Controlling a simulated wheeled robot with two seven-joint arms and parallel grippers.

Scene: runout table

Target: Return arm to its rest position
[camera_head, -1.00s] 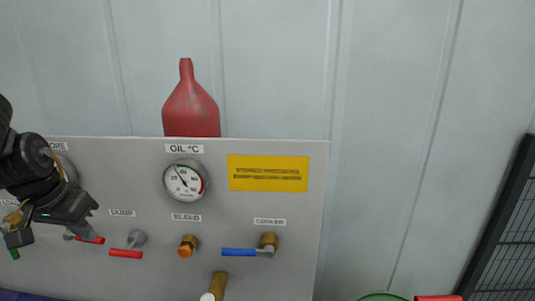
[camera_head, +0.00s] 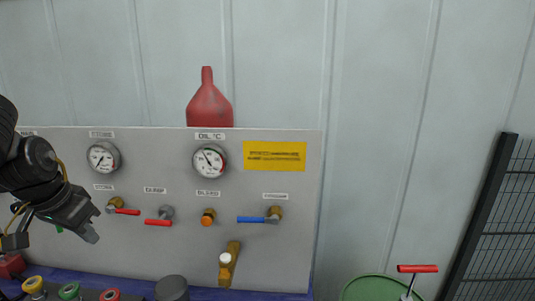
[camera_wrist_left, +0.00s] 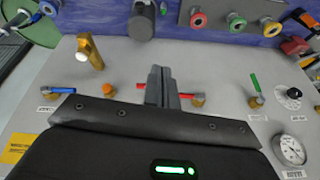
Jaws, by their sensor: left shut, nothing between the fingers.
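My left gripper (camera_head: 88,232) comes in from the left in the head view, in front of the left part of the grey panel (camera_head: 150,245). Its fingers are shut with nothing between them. In the left wrist view the closed fingers (camera_wrist_left: 162,88) appear in front of the panel, overlapping a red lever (camera_wrist_left: 183,87); I cannot tell whether they touch it. In the head view the two red levers (camera_head: 127,211) (camera_head: 158,222) show just right of the gripper, apart from it in the picture. My right gripper is not in view.
The panel carries gauges (camera_head: 209,161), an orange knob (camera_head: 208,217), a blue-handled valve (camera_head: 252,219) and a brass spout (camera_head: 229,262). A red bottle (camera_head: 209,105) stands behind it. Coloured rings (camera_head: 69,291) and a dark cylinder (camera_head: 171,288) are below. A green drum (camera_head: 372,288) and mesh fence (camera_head: 505,210) are right.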

